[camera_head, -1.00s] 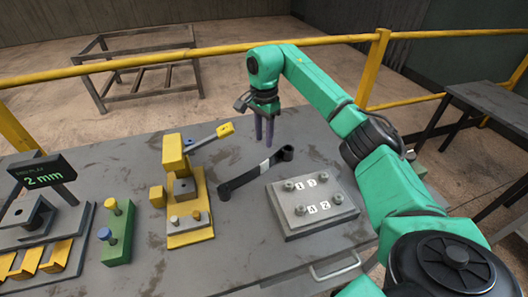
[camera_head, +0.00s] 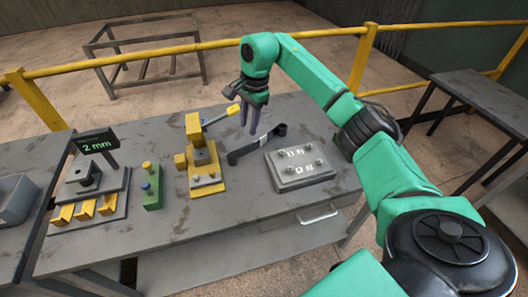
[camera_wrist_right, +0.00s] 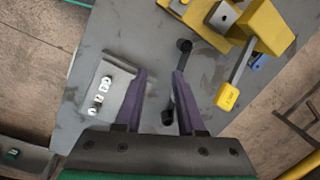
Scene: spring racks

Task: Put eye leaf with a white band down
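The eye leaf (camera_head: 243,152), a dark bar with rolled ends and a pale band (camera_head: 262,140) near its right part, lies on the grey table between the yellow press and the grey numbered plate. My right gripper (camera_head: 249,115) is above and just behind the leaf, apart from it, fingers pointing down. In the right wrist view my right gripper (camera_wrist_right: 160,75) is open, with nothing held between its purple fingers. The dark leaf (camera_wrist_right: 168,112) shows below, partly hidden by the right-hand finger. My left gripper is not in view.
The yellow press (camera_head: 205,165) with its lever stands left of the leaf. The numbered plate (camera_head: 300,168) lies to the right. A green block with pegs (camera_head: 152,190) and a "2 mm" display (camera_head: 95,143) are further left. A yellow rail (camera_head: 150,60) runs behind the table.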

